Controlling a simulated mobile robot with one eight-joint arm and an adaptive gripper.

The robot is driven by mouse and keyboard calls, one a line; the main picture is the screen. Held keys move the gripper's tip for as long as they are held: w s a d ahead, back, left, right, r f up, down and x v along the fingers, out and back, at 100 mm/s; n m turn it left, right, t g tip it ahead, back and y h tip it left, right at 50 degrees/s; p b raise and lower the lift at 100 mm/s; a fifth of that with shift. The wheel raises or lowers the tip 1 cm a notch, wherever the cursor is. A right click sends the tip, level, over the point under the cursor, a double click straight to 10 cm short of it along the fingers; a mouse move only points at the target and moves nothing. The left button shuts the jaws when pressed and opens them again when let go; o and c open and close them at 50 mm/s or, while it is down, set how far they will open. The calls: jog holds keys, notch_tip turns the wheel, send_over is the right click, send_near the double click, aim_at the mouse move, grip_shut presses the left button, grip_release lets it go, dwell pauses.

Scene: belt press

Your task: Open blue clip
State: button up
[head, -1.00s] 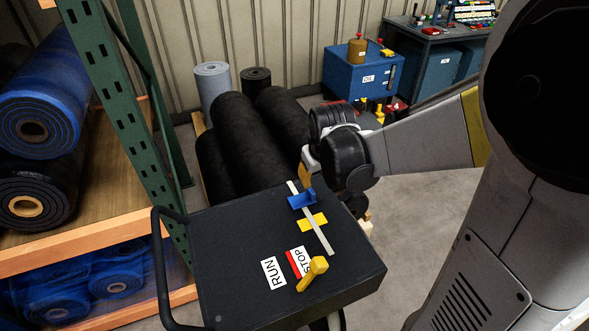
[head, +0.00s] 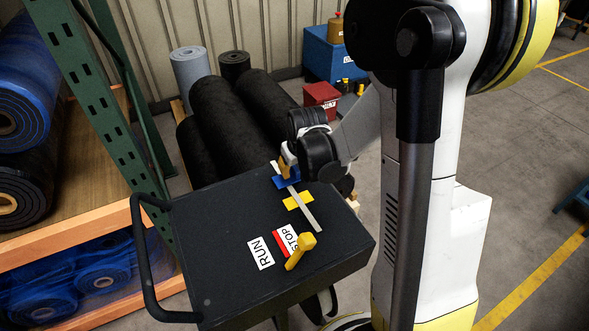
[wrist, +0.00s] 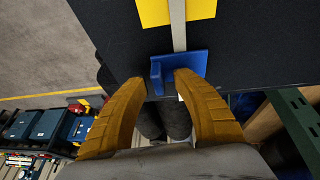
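The blue clip (head: 281,184) lies across a pale strip (head: 309,216) near the far edge of a dark panel box (head: 225,225). In the wrist view the clip (wrist: 190,63) shows a flat plate and an upright tab at its left end. My gripper (head: 288,168) is right at the clip. In the wrist view my gripper (wrist: 160,79) has its two yellow fingers apart, one on each side of the tab. I see a gap between the tab and the right finger; whether the left finger touches the tab I cannot tell.
A yellow piece (head: 298,200) crosses the strip nearer to me. A yellow lever (head: 300,250) stands beside the RUN (head: 260,253) and STOP labels. A green rack (head: 110,110) with rolls is at left. Dark rolls (head: 240,120) lie behind the box.

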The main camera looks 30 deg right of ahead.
grip_shut()
dwell(0.8)
